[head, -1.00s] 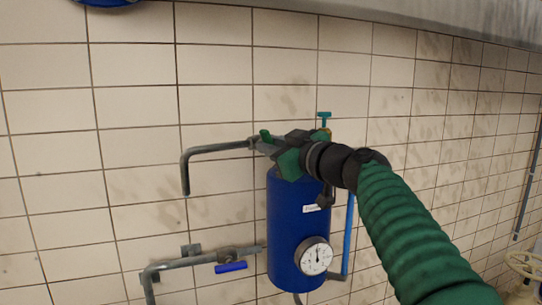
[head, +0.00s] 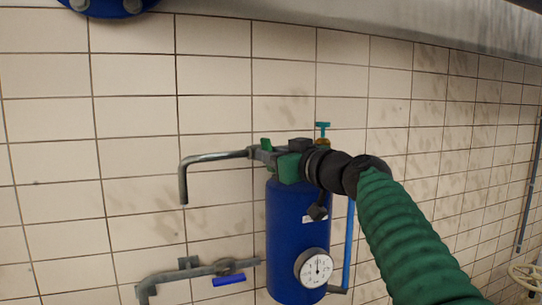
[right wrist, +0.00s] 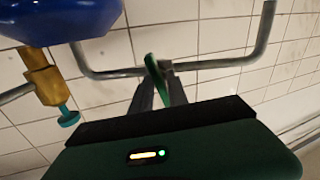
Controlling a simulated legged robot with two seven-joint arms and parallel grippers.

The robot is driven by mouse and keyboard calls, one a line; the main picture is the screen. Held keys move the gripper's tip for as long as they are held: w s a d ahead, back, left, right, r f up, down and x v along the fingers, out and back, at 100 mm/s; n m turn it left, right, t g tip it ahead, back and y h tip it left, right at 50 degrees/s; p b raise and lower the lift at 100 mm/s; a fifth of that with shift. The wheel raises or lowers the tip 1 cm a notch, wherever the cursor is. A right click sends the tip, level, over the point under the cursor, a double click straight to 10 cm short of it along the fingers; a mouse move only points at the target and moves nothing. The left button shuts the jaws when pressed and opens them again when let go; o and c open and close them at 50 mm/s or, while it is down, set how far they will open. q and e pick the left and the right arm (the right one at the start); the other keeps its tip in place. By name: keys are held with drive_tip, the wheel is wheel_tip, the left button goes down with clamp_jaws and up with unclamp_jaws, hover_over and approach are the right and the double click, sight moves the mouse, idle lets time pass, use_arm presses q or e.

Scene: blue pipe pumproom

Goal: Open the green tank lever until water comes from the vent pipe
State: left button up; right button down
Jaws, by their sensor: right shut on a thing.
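The green tank lever (head: 266,143) sits on the grey pipe above the blue tank (head: 291,235). Only its tip shows in the head view; more of it shows in the right wrist view (right wrist: 153,69). My right gripper (head: 262,153) is shut on the lever, its fingers (right wrist: 160,88) close around it. The grey vent pipe (head: 215,157) runs left from the lever and bends down to an open end. No water shows at that end. My left gripper is not in view.
A pressure gauge (head: 314,269) is on the tank front. A blue-handled valve (head: 229,281) is on a lower pipe. A teal tap (head: 323,127) stands just behind my right gripper. The tiled wall is close behind the pipes.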

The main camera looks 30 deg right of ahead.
drive_tip(key=shift+f, duration=0.1)
idle(0.6)
drive_tip(key=c, duration=1.6)
unclamp_jaws()
drive_tip(key=shift+o, duration=0.6)
drive_tip(key=shift+w, duration=0.25)
drive_tip(key=shift+d, duration=0.1)
drive_tip(key=s+b, duration=0.6)
drive_tip(key=s, duration=1)
drive_tip(key=shift+s+d, duration=0.25)
drive_tip(key=shift+s, duration=0.1)
drive_tip(key=shift+f, duration=0.1)
